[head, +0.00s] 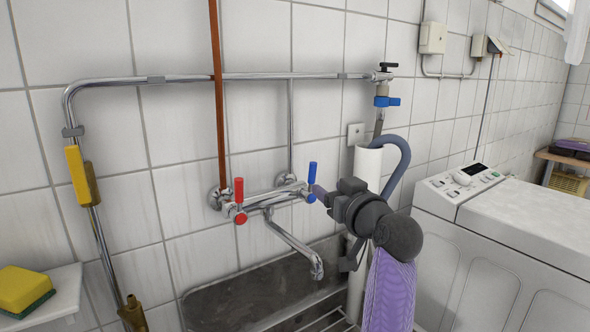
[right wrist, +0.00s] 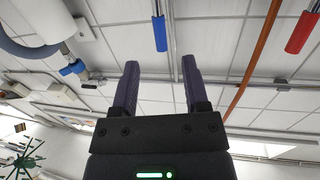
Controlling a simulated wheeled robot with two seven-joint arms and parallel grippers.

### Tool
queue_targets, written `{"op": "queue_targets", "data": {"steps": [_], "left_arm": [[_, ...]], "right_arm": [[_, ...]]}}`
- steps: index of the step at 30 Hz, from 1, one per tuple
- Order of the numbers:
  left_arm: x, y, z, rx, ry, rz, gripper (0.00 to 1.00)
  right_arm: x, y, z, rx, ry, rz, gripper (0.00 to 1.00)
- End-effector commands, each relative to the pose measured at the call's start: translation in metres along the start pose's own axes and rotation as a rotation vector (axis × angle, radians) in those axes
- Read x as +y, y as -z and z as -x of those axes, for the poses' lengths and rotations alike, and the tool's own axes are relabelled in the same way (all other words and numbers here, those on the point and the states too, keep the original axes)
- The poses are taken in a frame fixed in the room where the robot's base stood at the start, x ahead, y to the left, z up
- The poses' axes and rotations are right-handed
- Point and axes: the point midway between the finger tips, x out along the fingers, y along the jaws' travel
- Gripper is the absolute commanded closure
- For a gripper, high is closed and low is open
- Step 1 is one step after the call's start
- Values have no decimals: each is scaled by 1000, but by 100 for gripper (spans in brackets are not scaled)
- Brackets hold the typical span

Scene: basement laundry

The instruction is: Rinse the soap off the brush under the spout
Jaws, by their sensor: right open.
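The wall tap has a chrome spout (head: 292,240) that angles down over a dark sink (head: 240,295); no water shows at its end. A red lever (head: 239,200) is on its left and a blue lever (head: 312,175) on its right. My right gripper (head: 320,193) is beside the blue lever. In the right wrist view its two fingers (right wrist: 158,82) are apart and empty, with the blue lever (right wrist: 160,34) beyond the tips, between their lines. The red lever (right wrist: 303,32) is off to the right there. I see no brush. My left gripper is out of view.
A chrome pipe (head: 240,76) and a rust-coloured pipe (head: 218,110) run close to the tap. A white standpipe with a grey hose (head: 396,160) is right of it. A washing machine (head: 520,220) stands right. A yellow-green sponge (head: 24,290) lies on a ledge at left.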

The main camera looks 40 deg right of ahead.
Motion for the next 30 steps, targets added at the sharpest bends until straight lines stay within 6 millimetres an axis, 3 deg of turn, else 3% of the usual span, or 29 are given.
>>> {"op": "queue_targets", "data": {"steps": [5,12,18,30], "left_arm": [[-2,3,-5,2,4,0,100],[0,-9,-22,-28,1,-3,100],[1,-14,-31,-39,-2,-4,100],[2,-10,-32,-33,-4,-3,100]], "right_arm": [[1,1,-8,8,-1,-2,42],[0,-2,-60,4,1,-2,42],[0,0,-90,5,0,-1,42],[0,2,-98,5,-1,1,44]]}}
